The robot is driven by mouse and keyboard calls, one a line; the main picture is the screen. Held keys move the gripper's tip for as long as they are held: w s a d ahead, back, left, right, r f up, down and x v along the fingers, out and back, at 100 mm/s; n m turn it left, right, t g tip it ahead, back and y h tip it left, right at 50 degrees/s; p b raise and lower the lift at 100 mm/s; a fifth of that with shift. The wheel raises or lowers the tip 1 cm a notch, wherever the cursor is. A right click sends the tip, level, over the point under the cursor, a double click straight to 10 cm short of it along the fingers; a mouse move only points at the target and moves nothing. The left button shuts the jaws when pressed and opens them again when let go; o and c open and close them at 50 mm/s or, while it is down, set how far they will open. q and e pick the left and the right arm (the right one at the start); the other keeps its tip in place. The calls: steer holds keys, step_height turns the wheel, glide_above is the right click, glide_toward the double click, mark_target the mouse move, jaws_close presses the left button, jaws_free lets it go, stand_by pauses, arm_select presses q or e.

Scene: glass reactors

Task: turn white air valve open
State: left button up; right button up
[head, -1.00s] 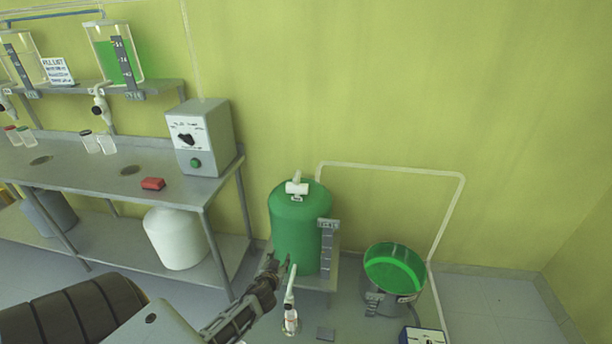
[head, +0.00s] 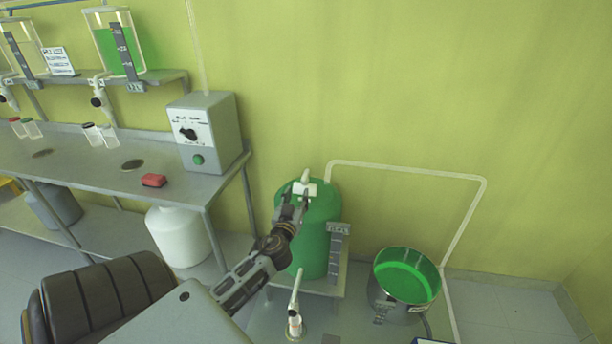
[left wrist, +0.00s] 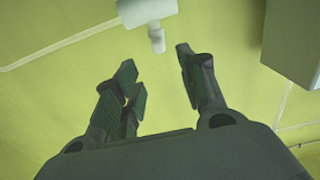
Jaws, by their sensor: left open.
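A white valve (head: 306,188) with a short upright white handle (head: 305,175) sits on top of the green tank (head: 316,240). My left gripper (head: 296,198) is open and empty, with its fingertips in front of and just below this valve in the head view. In the left wrist view the valve's white body (left wrist: 148,11) and stub (left wrist: 157,39) lie just beyond the open fingertips (left wrist: 156,60), apart from them. A second white valve (head: 295,316) with a long upright lever stands lower, in front of the tank. My right gripper is not in view.
A steel bucket (head: 380,304) of green liquid stands right of the tank. White piping (head: 462,225) runs along the wall. The wall above the tank is clear.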

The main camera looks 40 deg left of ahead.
mark_target(303, 181)
arm_select(q)
steer(key=shift+w+a, duration=0.1)
steer(key=shift+w, duration=0.05)
steer(key=x, duration=0.5)
steer(key=shift+p+x, duration=0.35)
steer(key=shift+x, duration=3.9)
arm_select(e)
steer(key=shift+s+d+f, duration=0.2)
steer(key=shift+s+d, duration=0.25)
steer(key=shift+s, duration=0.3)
arm_select(q)
steer(key=shift+f, duration=0.1)
steer(key=shift+c, duration=0.3)
steer(key=c, duration=0.8)
steer(key=shift+c, duration=0.2)
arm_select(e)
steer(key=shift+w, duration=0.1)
